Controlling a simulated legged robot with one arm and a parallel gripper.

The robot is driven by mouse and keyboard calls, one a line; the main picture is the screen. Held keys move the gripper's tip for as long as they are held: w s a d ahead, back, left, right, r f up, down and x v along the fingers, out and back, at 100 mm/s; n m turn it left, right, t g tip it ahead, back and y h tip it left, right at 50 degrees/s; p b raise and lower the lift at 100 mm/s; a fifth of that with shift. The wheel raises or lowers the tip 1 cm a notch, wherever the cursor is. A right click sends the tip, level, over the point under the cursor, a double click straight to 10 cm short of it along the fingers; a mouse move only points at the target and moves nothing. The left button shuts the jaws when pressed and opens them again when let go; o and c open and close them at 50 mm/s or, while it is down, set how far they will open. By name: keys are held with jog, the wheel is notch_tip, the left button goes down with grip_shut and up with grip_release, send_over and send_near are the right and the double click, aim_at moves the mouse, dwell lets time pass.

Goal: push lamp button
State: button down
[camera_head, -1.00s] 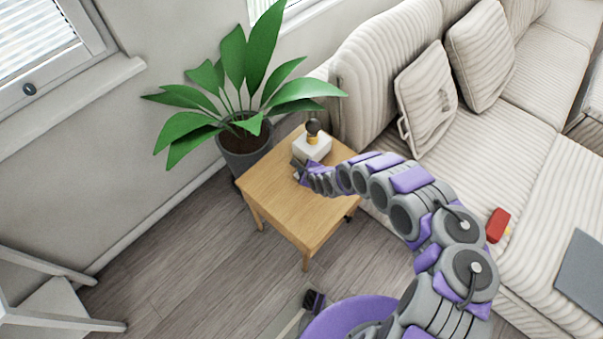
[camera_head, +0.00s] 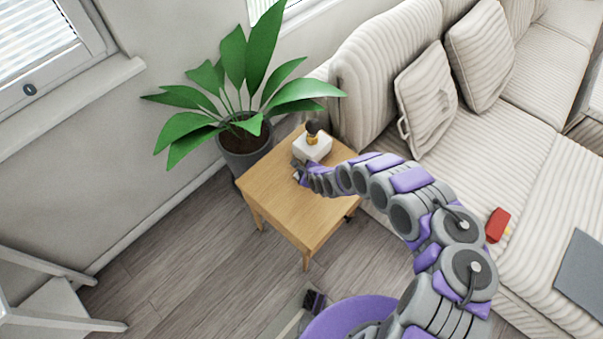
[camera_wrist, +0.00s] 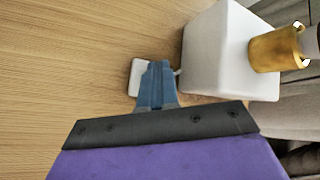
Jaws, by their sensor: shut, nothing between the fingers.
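The lamp (camera_head: 313,148) is a white block with a brass fitting and a dark bulb, standing on the wooden side table (camera_head: 290,205). In the wrist view the lamp's white base (camera_wrist: 218,50) is at the upper right, with its brass socket (camera_wrist: 275,48) beyond. A small white button piece (camera_wrist: 136,76) lies on the table left of the base. My gripper (camera_wrist: 157,70) is shut and empty, its blue-grey fingertips at the button's right edge, partly covering it. I cannot tell whether they touch. My gripper also shows beside the lamp in the head view (camera_head: 298,170).
A potted plant (camera_head: 244,150) stands behind the table, by the wall. A striped sofa (camera_head: 500,130) is on the right, with a red object (camera_head: 498,224) and a grey flat item (camera_head: 585,275) on it. The table's front half is clear.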

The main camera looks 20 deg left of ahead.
jog(key=shift+f+p, duration=0.3)
jog(key=shift+f, duration=0.1)
dwell(0.4)
jog(key=shift+r+p, duration=0.3)
jog(key=shift+p, duration=0.2)
jog(key=shift+r+p, duration=0.3)
jog(key=shift+p, duration=0.35)
notch_tip(320, 180, up, 4)
jog(key=p, duration=0.6)
jog(key=shift+s, duration=0.1)
notch_tip(320, 180, up, 2)
jog(key=shift+p, duration=1.15)
